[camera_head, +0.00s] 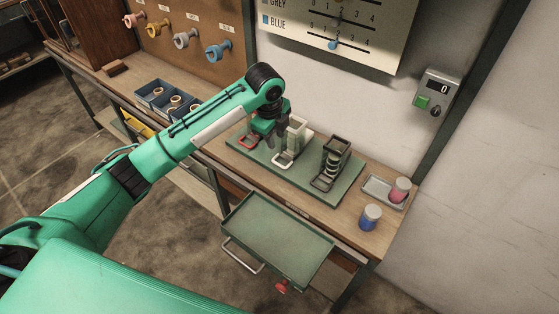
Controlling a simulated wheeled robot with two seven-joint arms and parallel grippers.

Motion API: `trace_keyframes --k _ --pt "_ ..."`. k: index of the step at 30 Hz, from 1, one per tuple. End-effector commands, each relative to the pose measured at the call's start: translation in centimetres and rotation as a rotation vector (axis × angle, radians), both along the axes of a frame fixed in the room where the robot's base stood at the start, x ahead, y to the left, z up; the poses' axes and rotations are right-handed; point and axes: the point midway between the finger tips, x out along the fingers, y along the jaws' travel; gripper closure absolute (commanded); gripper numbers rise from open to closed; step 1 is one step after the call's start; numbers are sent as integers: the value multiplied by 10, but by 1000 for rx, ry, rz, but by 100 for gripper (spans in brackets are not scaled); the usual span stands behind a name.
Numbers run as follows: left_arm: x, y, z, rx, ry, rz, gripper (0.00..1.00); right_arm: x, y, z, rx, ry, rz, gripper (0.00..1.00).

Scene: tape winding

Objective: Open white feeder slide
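The white feeder (298,129) stands upright on a green board on the bench. Its white slide handle (283,160) shows as a loop at its front, low on the board. My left gripper (275,140) points down just left of the white feeder, above a red loop handle (248,141). The gripper's dark fingers are small and partly merge with the things behind them, so I cannot tell their opening or whether they touch anything. A dark feeder (336,152) with its own loop handle stands to the right. My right gripper is not in view.
The green board (310,184) has bare room at its front. A green drawer (277,238) sticks out below the bench edge. Blue bins (150,91) stand at left.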

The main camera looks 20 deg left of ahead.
Motion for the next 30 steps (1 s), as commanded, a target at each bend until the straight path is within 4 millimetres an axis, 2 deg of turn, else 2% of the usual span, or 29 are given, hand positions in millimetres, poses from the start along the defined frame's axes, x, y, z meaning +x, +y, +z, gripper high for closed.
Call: trace_keyframes --k 4,7,21,25,30 --pt "4 2 -5 6 4 -7 69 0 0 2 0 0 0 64" --pt "5 1 -19 6 5 -7 69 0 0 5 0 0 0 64" --pt "20 -4 -111 5 4 -4 69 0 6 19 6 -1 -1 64" --pt "23 -5 -125 5 2 -6 69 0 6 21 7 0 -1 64" --pt "24 -5 -133 6 1 -6 69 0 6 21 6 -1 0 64"
